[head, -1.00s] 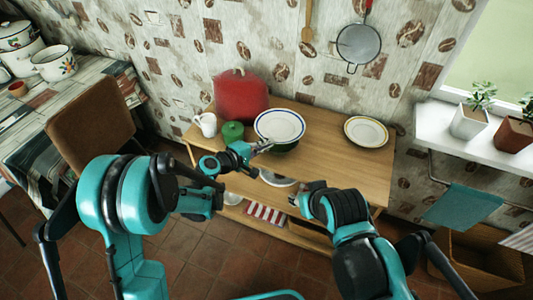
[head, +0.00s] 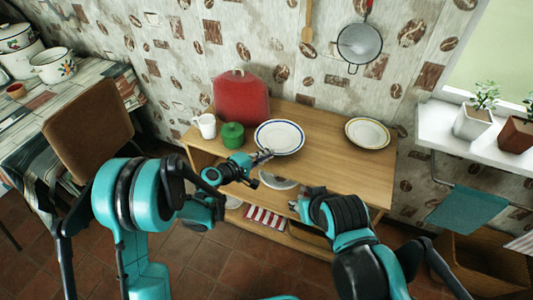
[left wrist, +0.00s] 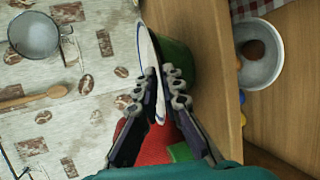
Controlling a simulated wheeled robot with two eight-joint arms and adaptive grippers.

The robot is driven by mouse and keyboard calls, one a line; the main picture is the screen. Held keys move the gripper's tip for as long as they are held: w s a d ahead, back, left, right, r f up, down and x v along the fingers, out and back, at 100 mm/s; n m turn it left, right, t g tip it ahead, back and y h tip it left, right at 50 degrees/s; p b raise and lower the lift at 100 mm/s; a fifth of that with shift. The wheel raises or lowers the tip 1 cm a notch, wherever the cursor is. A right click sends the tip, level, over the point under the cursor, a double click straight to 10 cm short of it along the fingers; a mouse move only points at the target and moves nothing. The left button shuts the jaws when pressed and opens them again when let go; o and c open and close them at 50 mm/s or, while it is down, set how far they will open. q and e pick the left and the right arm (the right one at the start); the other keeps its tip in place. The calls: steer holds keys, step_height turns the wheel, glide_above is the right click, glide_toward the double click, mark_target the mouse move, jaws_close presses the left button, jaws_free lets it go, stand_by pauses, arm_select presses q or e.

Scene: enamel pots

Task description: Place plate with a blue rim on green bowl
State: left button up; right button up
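The white plate with a blue rim (head: 279,137) is over the wooden table in the head view. The left wrist view shows it nearly edge-on (left wrist: 148,48), against the mouth of the green bowl (left wrist: 181,62). The plate hides the bowl in the head view; I cannot tell whether its full weight rests there. My left gripper (head: 264,156) is at the plate's near edge, its fingertips (left wrist: 158,78) close together on both sides of the rim. My right gripper (head: 298,203) is low in front of the table, apart from the plate; its finger opening is unclear.
A green lidded jar (head: 232,136), a white mug (head: 205,126) and a red bread box (head: 241,97) stand left of the plate. A yellow-rimmed plate (head: 367,133) lies to the right. The tabletop between the two plates is clear.

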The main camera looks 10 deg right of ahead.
arm_select(q)
steer(key=shift+o, duration=0.9)
steer(key=shift+r, duration=0.2)
steer(key=s+a+r+m+y+p, duration=0.2)
steer(key=s+a+r+m+y, duration=0.2)
steer(key=s+a, duration=0.9)
steer(key=s+a+r+m+y+p, duration=0.1)
steer(key=s+a+r+m+y, duration=0.3)
steer(key=s+a+r+y, duration=0.4)
steer(key=s+a, duration=0.4)
steer(key=a, duration=0.5)
steer(key=shift+s+a+g+p, duration=0.35)
steer(key=shift+s+g+p, duration=0.05)
steer(key=shift+r, duration=0.1)
